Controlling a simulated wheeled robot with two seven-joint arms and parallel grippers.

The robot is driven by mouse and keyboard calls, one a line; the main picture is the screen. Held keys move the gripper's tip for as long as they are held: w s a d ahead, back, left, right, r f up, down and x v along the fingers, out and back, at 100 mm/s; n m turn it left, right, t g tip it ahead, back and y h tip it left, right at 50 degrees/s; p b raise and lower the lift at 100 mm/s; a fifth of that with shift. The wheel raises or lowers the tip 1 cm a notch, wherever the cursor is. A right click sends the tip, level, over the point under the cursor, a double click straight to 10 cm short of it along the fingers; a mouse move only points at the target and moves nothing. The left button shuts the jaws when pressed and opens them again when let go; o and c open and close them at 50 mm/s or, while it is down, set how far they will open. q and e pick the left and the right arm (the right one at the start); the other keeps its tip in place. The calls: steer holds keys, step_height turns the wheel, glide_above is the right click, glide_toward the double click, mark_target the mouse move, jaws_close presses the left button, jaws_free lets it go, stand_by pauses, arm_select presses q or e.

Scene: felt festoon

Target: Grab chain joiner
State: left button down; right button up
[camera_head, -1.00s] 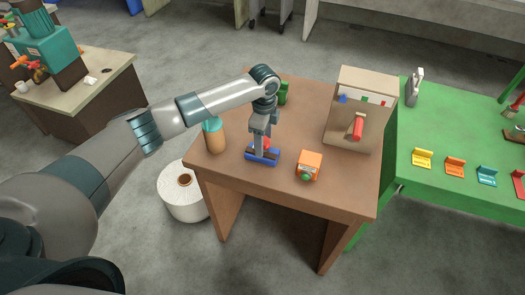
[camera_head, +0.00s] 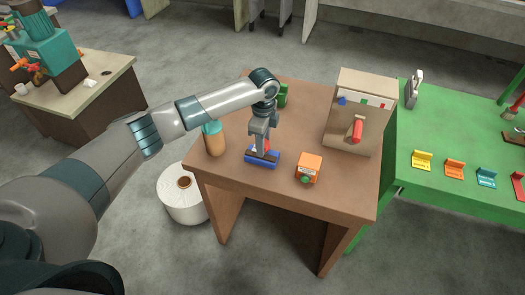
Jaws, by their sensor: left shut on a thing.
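A small blue tool with a dark top and a red part (camera_head: 263,161) is on the brown table, and I take it to be the chain joiner. My left gripper (camera_head: 260,150) points straight down over it and is shut on its upper part. The fingers hide some of the tool. I cannot tell whether it is lifted off the table top. My right gripper is not in view.
The brown table (camera_head: 240,178) also holds an orange box (camera_head: 309,168), a jar with a teal lid (camera_head: 214,140), a green object (camera_head: 283,95) and a beige machine with a red handle (camera_head: 352,115). A white roll (camera_head: 182,201) stands on the floor. A green table (camera_head: 430,190) adjoins at right.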

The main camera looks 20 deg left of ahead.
arm_select(q)
steer(key=shift+r+b, duration=0.35)
steer(key=shift+r, duration=0.15)
steer(key=r+b, duration=0.1)
steer(key=d+r+b, duration=0.1)
steer(key=r, duration=0.1)
steer(key=shift+r, duration=0.15)
steer(key=s+d+r+b, duration=0.3)
steer(key=d+r, duration=0.3)
steer(key=d, duration=0.4)
steer(key=shift+s+r, duration=0.2)
steer(key=shift+r, duration=0.15)
steer(key=shift+d, duration=0.1)
